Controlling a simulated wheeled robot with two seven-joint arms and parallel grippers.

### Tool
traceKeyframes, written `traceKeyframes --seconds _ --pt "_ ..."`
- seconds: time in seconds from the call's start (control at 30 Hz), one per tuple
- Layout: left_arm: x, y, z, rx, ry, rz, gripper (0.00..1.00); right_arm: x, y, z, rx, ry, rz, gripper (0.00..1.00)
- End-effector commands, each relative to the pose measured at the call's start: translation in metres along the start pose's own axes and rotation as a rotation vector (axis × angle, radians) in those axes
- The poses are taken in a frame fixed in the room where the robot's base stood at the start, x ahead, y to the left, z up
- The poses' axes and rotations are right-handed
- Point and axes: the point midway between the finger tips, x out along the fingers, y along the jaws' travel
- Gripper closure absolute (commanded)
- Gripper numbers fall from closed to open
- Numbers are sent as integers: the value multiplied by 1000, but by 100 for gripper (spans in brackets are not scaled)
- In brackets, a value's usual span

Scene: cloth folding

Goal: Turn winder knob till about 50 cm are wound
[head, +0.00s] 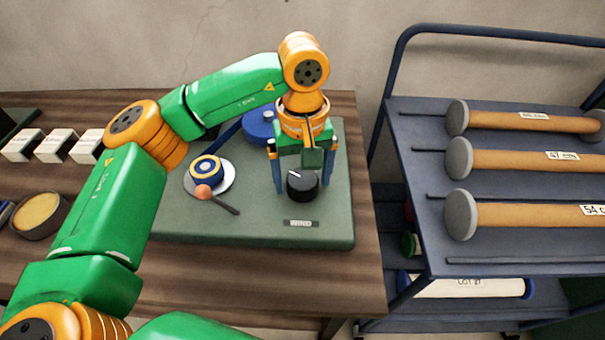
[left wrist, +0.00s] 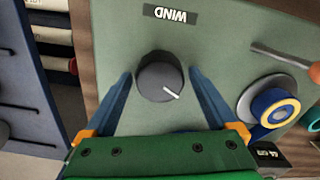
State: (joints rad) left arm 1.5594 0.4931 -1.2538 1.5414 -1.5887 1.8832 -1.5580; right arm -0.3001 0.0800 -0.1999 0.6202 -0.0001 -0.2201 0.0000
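The black winder knob (head: 302,186) stands on the green winder board (head: 200,228), just behind the WIND label (head: 301,223). My left gripper (head: 304,190) points down over it, with its blue fingers open on either side of the knob. In the left wrist view the knob (left wrist: 160,77) lies between the two fingertips, with a visible gap on each side. Its white pointer mark aims to the lower right there. My right gripper is not in view.
A lever with an orange ball (head: 203,192) lies left of the knob. White boxes (head: 58,145) and a round bowl (head: 40,213) are at the table's left. A blue cart (head: 420,145) with several large rolls stands right of the table.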

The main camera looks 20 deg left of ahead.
Motion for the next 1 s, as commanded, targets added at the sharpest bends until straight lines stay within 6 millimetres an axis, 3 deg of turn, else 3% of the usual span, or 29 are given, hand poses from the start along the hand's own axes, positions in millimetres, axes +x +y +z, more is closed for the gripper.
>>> traceKeyframes --seconds 0.27,0.6,1.0 --pt "-4 0 0 -1 2 2 0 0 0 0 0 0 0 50" --pt "-68 0 0 0 2 1 0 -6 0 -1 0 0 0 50" --pt "-71 0 0 0 1 0 0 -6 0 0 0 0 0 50"
